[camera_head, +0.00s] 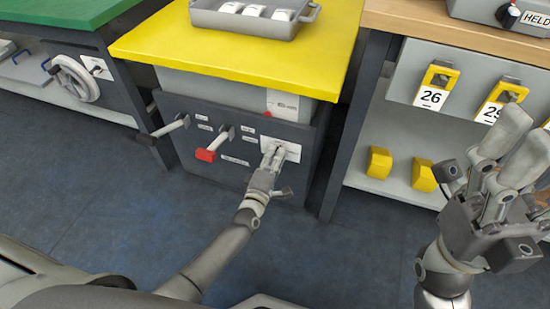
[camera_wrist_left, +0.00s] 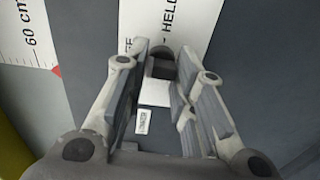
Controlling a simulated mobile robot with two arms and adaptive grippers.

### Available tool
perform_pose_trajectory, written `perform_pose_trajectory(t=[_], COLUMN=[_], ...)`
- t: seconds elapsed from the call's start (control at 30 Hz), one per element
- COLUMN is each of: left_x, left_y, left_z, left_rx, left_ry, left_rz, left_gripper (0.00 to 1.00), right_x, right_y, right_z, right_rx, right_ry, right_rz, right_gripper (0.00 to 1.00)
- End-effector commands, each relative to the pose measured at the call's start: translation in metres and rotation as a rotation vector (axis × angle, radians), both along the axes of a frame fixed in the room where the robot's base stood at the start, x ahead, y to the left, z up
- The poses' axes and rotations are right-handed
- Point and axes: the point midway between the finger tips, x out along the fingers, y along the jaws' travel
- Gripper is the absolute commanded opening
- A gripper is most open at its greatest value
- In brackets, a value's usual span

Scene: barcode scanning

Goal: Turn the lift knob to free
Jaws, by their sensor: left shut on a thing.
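The lift knob (camera_wrist_left: 161,66) is a small dark handle in front of a white plate, seen between my left fingers in the left wrist view. The plate (camera_wrist_left: 184,24) carries the word HELD and another label that is partly hidden. In the head view the plate (camera_head: 292,149) is on the dark front panel under the yellow top. My left gripper (camera_head: 272,163) is at this plate, shut on the knob, with a finger on each side; it hides most of the knob there. My right gripper (camera_head: 515,145) is raised at the right, away from the panel; its finger gap is unclear.
A red-ended lever (camera_head: 206,155) and a dark-ended lever (camera_head: 172,127) stick out left of the knob. A grey tray (camera_head: 247,24) stands on the yellow top (camera_head: 160,42). A shelf with yellow numbered holders (camera_head: 432,88) is at right. The floor in front is clear.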

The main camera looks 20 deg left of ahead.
Motion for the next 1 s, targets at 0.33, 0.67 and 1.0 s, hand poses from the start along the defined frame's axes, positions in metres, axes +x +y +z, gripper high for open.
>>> perform_pose_trajectory(t=[0.33, 0.67, 1.0], left_x=[-0.0005, -0.0006, -0.0002], left_y=[0.0009, 0.0011, 0.0005], left_z=[-0.0014, -0.0015, -0.0007], left_rx=[-0.051, -0.051, -0.051], left_ry=[0.004, 0.005, 0.003], left_rz=[0.001, 0.001, 0.000], left_gripper=[0.01, 0.26, 0.45], right_x=[-0.0002, -0.0008, -0.0010], right_y=[0.0006, 0.0011, 0.0009], right_z=[0.0030, 0.0023, 0.0018], right_rx=[-0.005, -0.009, -0.008], right_ry=[-0.011, -0.012, -0.011], right_rz=[0.000, 0.002, 0.001], right_gripper=[0.62, 0.62, 0.62])
